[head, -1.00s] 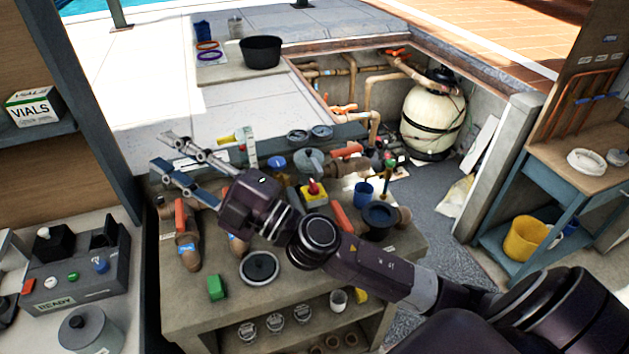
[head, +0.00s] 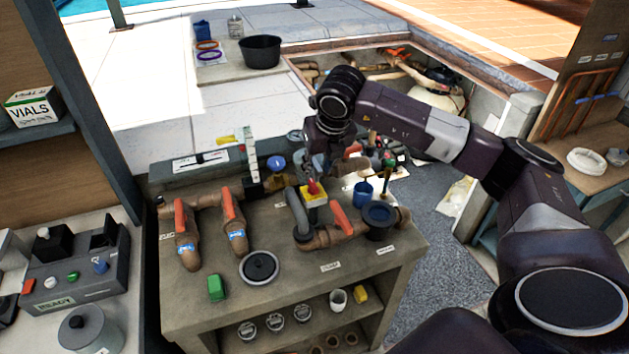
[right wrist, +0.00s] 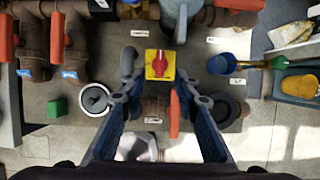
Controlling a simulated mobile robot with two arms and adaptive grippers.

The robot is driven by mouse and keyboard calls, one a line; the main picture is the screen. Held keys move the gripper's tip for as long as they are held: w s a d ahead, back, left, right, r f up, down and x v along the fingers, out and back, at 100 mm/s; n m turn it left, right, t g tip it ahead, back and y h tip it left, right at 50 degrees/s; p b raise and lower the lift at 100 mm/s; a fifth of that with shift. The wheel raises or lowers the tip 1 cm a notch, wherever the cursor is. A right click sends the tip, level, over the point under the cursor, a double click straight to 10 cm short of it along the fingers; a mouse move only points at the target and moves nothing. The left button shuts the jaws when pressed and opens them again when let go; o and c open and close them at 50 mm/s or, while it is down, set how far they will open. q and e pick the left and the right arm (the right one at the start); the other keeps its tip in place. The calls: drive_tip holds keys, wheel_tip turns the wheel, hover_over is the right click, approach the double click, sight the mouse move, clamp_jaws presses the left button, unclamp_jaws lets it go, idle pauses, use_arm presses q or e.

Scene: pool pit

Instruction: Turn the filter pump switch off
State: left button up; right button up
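The switch is a yellow box with a red knob (head: 314,190) on the workbench, among the pipes. In the right wrist view the red knob (right wrist: 159,64) is near the centre, on its yellow plate. I cannot tell its setting. My right gripper (right wrist: 160,80) is open and empty, pointing down, with its fingertips on either side of the switch in that view. In the head view it is above the switch and partly hidden by its own wrist. Whether it touches the knob cannot be told. My left gripper is not in view.
A red valve handle (head: 342,220) is close to the right of the switch, and a grey bent pipe (head: 297,210) close to its left. A blue cup (head: 363,194) stands farther right. Two red-handled valves (head: 181,220) and a green block (head: 216,288) are at the left.

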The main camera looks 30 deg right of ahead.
sight(313, 183)
drive_tip(key=p+x, duration=0.3)
drive_tip(key=x, duration=0.3)
drive_tip(key=shift+w+d+f, duration=0.1)
drive_tip(key=shift+w+f, duration=0.05)
drive_tip(key=shift+f, duration=0.25)
drive_tip(key=shift+w+f, duration=0.15)
drive_tip(key=shift+f, duration=0.3)
drive_tip(key=shift+c, duration=0.4)
clamp_jaws()
